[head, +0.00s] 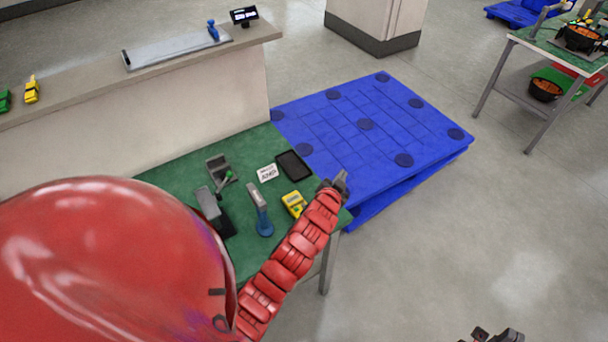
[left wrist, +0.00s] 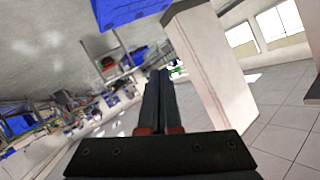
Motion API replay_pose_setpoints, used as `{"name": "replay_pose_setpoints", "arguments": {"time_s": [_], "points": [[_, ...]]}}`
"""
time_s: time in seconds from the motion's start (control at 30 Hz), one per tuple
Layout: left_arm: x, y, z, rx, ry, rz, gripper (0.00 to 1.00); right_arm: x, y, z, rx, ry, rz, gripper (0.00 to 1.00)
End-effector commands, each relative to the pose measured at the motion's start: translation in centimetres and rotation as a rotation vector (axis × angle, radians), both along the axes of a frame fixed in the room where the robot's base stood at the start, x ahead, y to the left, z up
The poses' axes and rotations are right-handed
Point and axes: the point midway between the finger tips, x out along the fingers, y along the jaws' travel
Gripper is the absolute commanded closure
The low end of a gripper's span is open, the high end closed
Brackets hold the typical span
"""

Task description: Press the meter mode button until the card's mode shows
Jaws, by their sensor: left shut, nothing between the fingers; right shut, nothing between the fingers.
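A yellow meter (head: 294,203) lies on the green bench top, near its right edge. Its display and mode button are too small to make out. A white card (head: 267,173) lies behind it to the left; its lower word looks like AMP. My left gripper (head: 341,181) is shut and empty, past the bench's right edge and to the right of the meter, apart from it. Its closed fingers also show in the left wrist view (left wrist: 158,100), with no meter there. My right gripper (head: 493,334) is shut at the bottom edge, over the floor, partly cut off.
A black tray (head: 294,165) lies beside the card. A blue-based upright tool (head: 261,212) and grey devices (head: 213,208) stand left of the meter. A blue pallet (head: 370,130) lies beyond the bench. A pale counter (head: 190,110) stands behind.

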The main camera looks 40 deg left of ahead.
Motion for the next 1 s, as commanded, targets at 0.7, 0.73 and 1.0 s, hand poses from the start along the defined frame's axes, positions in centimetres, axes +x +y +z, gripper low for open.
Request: {"name": "replay_pose_setpoints", "arguments": {"time_s": [0.7, 0.73, 1.0], "points": [[-7.4, 8.5, -1.6, 0.051, 0.507, 0.339, 1.00, 0.0, 0.0, 2.8, 0.000, 0.000, 0.000, 1.00], [-7.4, 8.5, -1.6, 0.051, 0.507, 0.339, 1.00, 0.0, 0.0, 2.8, 0.000, 0.000, 0.000, 1.00], [-7.4, 8.4, -1.9, 0.051, 0.507, 0.338, 1.00, 0.0, 0.0, 2.7, 0.000, 0.000, 0.000, 1.00]]}}
